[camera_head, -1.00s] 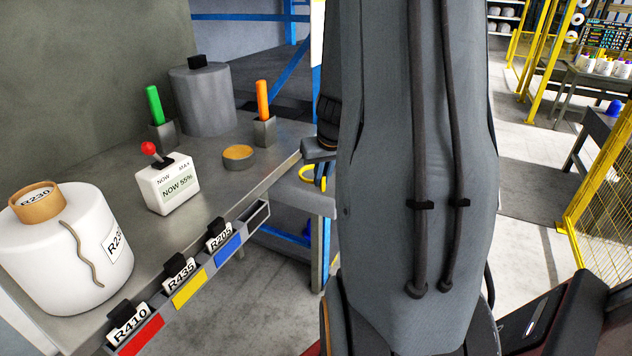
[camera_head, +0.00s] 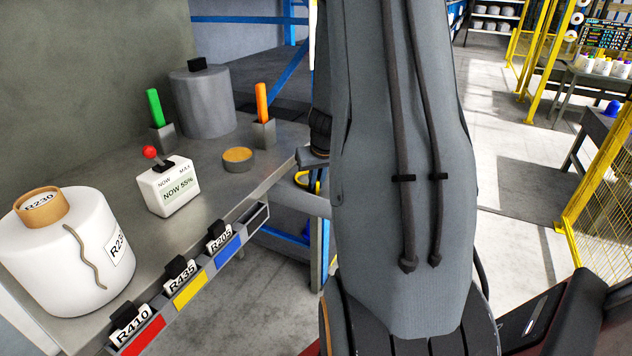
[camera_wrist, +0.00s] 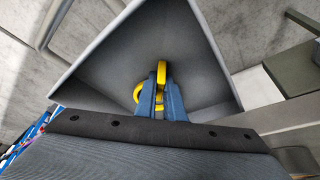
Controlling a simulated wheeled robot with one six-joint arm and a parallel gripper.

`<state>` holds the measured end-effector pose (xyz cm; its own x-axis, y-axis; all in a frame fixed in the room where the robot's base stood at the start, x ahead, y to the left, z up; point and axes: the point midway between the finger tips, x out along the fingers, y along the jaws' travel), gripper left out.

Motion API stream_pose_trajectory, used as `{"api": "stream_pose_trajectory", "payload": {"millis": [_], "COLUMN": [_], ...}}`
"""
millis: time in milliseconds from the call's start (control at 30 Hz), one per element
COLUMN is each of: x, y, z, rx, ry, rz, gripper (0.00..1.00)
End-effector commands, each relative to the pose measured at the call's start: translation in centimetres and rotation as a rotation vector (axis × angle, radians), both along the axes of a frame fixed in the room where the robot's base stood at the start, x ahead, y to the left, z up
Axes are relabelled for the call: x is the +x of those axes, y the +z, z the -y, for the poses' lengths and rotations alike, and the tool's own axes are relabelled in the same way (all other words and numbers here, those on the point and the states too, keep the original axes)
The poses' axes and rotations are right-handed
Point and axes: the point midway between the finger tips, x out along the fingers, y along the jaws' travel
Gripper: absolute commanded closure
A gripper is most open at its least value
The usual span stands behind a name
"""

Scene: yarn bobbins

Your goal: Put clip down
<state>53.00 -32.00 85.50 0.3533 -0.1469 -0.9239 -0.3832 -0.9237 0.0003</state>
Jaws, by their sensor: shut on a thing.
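The yellow clip (camera_wrist: 161,72) is a ring-like piece between the blue fingers of my gripper (camera_wrist: 160,98) in the wrist view. My gripper is shut on it. Behind the clip in that view is a grey, roughly triangular tray-like surface (camera_wrist: 120,65) with raised pale edges. I cannot tell whether the clip touches it. In the head view, a yellow curved part of the clip (camera_head: 302,180) shows beside the bench's right end, left of my arm. My arm hides most of the gripper there.
The steel bench (camera_head: 215,195) carries a white bobbin (camera_head: 60,265), a control box with a red-knobbed lever (camera_head: 168,190), a small round tin (camera_head: 238,160), and a grey cylinder (camera_head: 205,105). Green (camera_head: 154,106) and orange (camera_head: 261,100) sticks stand in holders. A yellow fence (camera_head: 600,190) is at right.

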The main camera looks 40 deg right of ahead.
Motion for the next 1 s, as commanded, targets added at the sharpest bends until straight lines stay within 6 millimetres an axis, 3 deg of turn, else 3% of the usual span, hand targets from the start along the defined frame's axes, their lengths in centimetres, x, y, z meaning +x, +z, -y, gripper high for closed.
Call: {"api": "stream_pose_trajectory", "payload": {"millis": [167, 200, 300, 733, 1000], "x": [0.0, 0.0, 0.0, 0.0, -1.8], "y": [-0.3, -0.3, -0.3, 0.2, 5.0], "z": [0.0, 0.0, 0.0, 0.0, -0.7], "rx": [0.0, 0.0, 0.0, 0.0, -0.002], "ry": [0.0, 0.0, 0.0, 0.0, 0.001], "rz": [0.0, -0.001, -0.001, 0.0, 0.002], "gripper": [1.0, 0.88, 0.73, 0.73, 0.73]}}
